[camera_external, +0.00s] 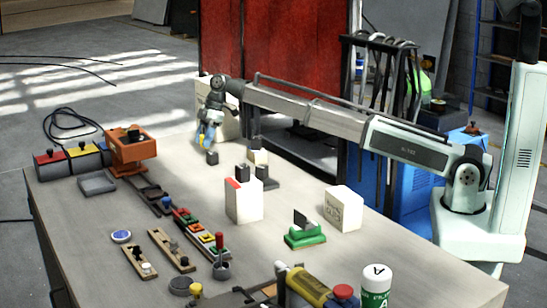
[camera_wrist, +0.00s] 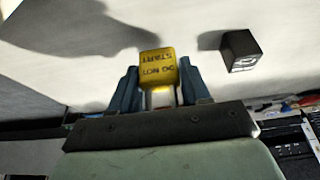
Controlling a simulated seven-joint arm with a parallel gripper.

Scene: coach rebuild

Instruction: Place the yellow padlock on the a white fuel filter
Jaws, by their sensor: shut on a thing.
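The yellow padlock (camera_wrist: 157,68), marked "DO NOT START", is held between the two blue fingers of my gripper (camera_wrist: 160,88) in the wrist view. In the external view my gripper (camera_external: 208,136) is over the far part of the workbench, with a small bit of the yellow padlock (camera_external: 200,138) showing. The white fuel filter (camera_external: 376,287) is an upright white cylinder with a green band and an "A" on top, at the near right of the bench. It is far from my gripper. I cannot make it out in the wrist view.
A small dark cube (camera_wrist: 241,50) lies near my gripper. White boxes (camera_external: 243,202) (camera_external: 343,208) and a green block (camera_external: 305,235) stand mid-bench. A yellow cylinder (camera_external: 308,286) lies beside the filter. An orange stand (camera_external: 133,150) is at the left. The bench has clear patches between these.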

